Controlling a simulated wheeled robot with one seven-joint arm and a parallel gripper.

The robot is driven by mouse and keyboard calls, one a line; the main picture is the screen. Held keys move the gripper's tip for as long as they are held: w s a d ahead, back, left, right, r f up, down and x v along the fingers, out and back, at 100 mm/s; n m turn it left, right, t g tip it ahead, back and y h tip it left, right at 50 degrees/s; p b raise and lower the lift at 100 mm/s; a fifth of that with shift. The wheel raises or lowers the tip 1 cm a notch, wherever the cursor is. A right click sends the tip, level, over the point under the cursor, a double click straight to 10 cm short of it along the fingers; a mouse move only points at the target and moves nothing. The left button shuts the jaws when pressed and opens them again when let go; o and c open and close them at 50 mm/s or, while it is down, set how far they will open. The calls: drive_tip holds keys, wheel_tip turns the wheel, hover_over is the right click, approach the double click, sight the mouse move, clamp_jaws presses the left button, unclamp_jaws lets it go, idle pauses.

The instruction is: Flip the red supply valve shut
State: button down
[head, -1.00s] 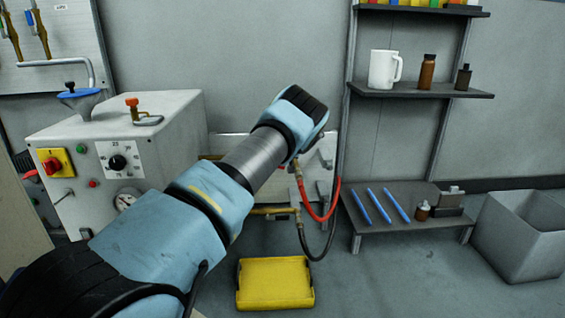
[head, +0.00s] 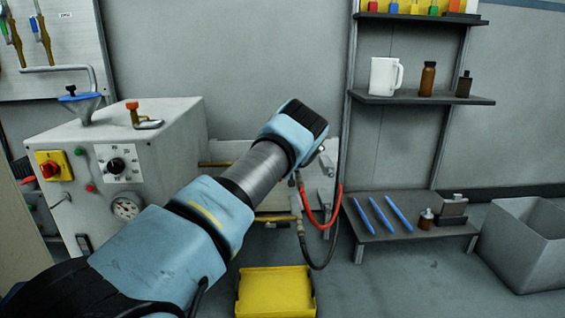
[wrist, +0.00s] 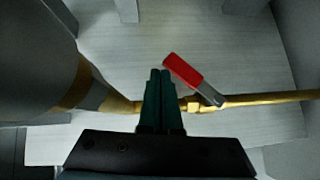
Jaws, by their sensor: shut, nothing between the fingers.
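The red valve handle (wrist: 184,71) shows in the wrist view, on a grey lever that slants up and left from the brass pipe (wrist: 265,98). The lever is tilted across the pipe, neither in line with it nor square to it. My gripper (wrist: 159,72) has its two dark fingers shut together and empty. The fingertips are just left of the handle's free end; I cannot tell whether they touch it. In the head view my arm hides the gripper, and I cannot make out the handle.
A grey machine (head: 160,120) with knobs and a gauge stands left. A red hose (head: 322,222) and a dark hose hang beside the pipework. A yellow tray (head: 275,291) lies below. A shelf rack (head: 420,97) and a grey bin (head: 530,240) are right.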

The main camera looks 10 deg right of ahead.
drive_tip(key=p+v, duration=0.2)
drive_tip(key=v, duration=0.8)
drive_tip(key=shift+s+r, duration=0.25)
drive_tip(key=shift+r, duration=0.1)
